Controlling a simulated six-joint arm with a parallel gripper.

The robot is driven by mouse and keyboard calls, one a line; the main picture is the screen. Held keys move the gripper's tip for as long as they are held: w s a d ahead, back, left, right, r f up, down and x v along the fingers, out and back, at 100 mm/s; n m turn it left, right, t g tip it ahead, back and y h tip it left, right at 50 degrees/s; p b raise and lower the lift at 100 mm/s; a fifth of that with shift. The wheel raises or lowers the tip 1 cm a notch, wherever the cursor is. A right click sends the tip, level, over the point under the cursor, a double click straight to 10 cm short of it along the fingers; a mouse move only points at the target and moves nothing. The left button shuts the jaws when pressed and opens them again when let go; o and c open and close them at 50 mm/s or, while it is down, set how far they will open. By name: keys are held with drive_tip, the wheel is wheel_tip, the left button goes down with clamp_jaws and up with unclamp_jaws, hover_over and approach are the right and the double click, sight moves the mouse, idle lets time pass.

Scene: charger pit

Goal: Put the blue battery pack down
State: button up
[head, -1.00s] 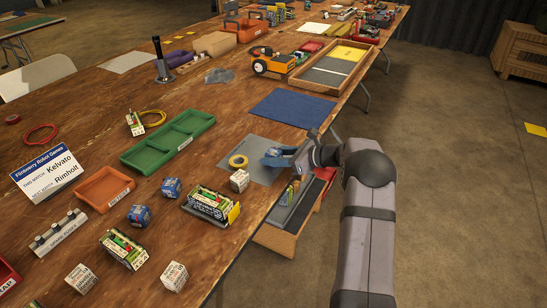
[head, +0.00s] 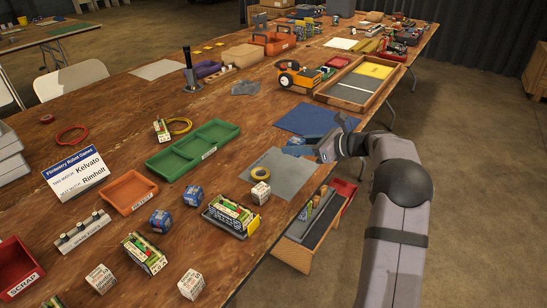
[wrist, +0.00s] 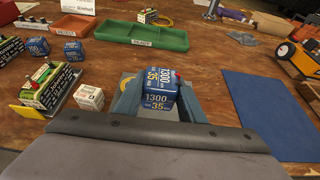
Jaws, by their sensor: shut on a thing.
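The blue battery pack (wrist: 158,88), marked 1300 and 35, is held between the two fingers of my gripper (wrist: 158,100) in the wrist view. In the head view my gripper (head: 303,149) is near the far edge of the grey mat (head: 272,187), close to the blue mat (head: 311,121). The fingers largely hide the pack there. The pack looks raised over the table; its exact height is unclear. Two other blue packs stand on the table to the left, one nearer (head: 160,221) and one farther (head: 193,196).
A green READY tray (head: 215,133) and an orange tray (head: 131,191) lie left. A wooden tray (head: 352,97) and orange wheeled robot (head: 294,75) are farther back. The blue mat looks empty.

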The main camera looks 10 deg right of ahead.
drive_tip(key=w+a+n+g+y, duration=0.25)
drive_tip(key=w+a, duration=0.25)
drive_tip(key=a, duration=0.8)
drive_tip(key=n+g, duration=0.2)
hover_over(226, 176)
drive_tip(key=shift+y, duration=0.25)
drive_tip(key=shift+w+f, duration=0.1)
drive_tip(key=shift+f, duration=4.75)
drive_tip(key=shift+f, duration=0.15)
drive_tip(key=o, duration=1.3)
drive_tip(key=shift+f, duration=0.1)
